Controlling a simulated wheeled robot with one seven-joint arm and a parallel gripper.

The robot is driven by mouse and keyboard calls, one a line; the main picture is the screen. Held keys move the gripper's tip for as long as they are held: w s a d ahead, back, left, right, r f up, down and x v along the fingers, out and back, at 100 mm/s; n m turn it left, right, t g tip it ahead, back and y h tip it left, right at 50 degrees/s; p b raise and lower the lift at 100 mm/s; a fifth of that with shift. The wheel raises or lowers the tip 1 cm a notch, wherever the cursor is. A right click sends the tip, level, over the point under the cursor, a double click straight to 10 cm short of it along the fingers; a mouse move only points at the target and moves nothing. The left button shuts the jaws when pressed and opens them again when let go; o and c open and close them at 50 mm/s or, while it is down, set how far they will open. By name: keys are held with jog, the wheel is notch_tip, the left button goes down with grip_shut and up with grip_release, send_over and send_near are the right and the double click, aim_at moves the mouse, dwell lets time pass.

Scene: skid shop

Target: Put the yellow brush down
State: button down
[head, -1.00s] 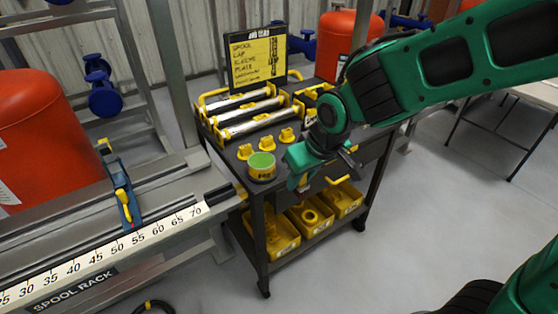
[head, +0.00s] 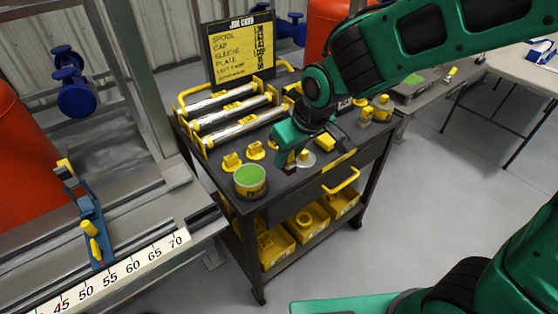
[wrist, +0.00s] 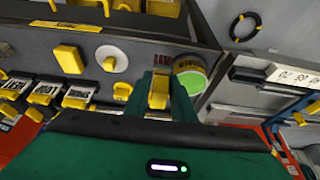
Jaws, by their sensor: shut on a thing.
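My gripper (head: 286,160) is over the near part of the dark cart top (head: 290,203), just right of a yellow tub with a green top (head: 250,180). In the wrist view my gripper (wrist: 160,84) is shut on the yellow brush (wrist: 159,92), whose yellow part shows between the two green fingers. Its lower end is hidden there, so I cannot tell whether it touches the cart top. In the head view the fingers mostly hide the brush. The green-topped tub (wrist: 190,76) is close beside the fingers in the wrist view.
A white disc with a yellow knob (wrist: 111,60) and a yellow block (wrist: 68,58) stand near my gripper. Small yellow pieces (head: 232,161) and a rack of silver bars (head: 228,108) stand further back.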

jog(key=w+f, duration=0.1)
jog(key=w, duration=0.1)
jog(key=w+a+f, duration=0.1)
jog(key=w+f, duration=0.2)
jog(key=w, duration=0.2)
jog(key=shift+a+f, duration=0.15)
jog(key=shift+a, duration=0.2)
jog(key=shift+f, duration=2.05)
jog(key=c, duration=1.5)
grip_release()
jog(key=shift+f, duration=0.1)
jog(key=v, duration=1.2)
